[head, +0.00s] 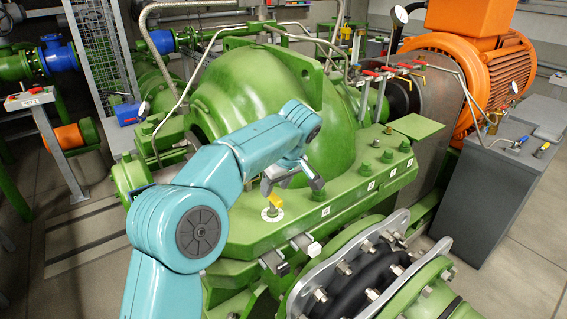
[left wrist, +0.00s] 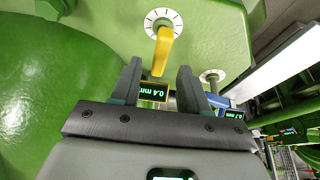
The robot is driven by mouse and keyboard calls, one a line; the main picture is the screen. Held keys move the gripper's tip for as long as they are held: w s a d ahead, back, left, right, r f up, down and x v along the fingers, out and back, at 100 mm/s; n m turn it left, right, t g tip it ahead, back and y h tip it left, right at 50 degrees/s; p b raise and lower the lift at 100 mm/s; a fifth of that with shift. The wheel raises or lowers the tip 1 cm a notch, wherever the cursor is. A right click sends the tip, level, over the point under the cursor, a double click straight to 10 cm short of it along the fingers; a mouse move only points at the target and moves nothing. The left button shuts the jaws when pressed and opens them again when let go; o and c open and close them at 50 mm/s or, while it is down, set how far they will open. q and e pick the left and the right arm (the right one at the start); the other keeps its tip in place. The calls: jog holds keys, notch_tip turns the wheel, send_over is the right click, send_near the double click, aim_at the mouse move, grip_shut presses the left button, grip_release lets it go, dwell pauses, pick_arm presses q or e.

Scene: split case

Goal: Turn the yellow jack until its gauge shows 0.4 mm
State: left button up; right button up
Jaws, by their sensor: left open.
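The yellow jack (head: 275,201) stands on a round white dial on the green flange of the casing. In the left wrist view its yellow handle (left wrist: 164,45) points down the picture from the marked dial (left wrist: 151,24), its lower end between my fingertips. Its gauge (left wrist: 153,92) shows upside down between the fingers and appears to read 0.4 mm. My left gripper (head: 292,184) is open and empty, close above the jack; I see no contact. It shows also in the left wrist view (left wrist: 160,68). My right gripper is not in view.
A second dial (left wrist: 212,76) with a blue-framed gauge (left wrist: 234,115) lies to the right in the left wrist view. The big green casing (head: 265,85) rises behind the gripper. A flanged coupling (head: 365,270) is at front right, and an orange motor (head: 475,75) stands behind.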

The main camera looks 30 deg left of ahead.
pick_arm(q)
jog(key=p+v, duration=0.2)
jog(key=v, duration=1.1)
jog(key=shift+d, duration=0.15)
jog(key=shift+s+f, duration=0.1)
jog(key=shift+s, duration=0.05)
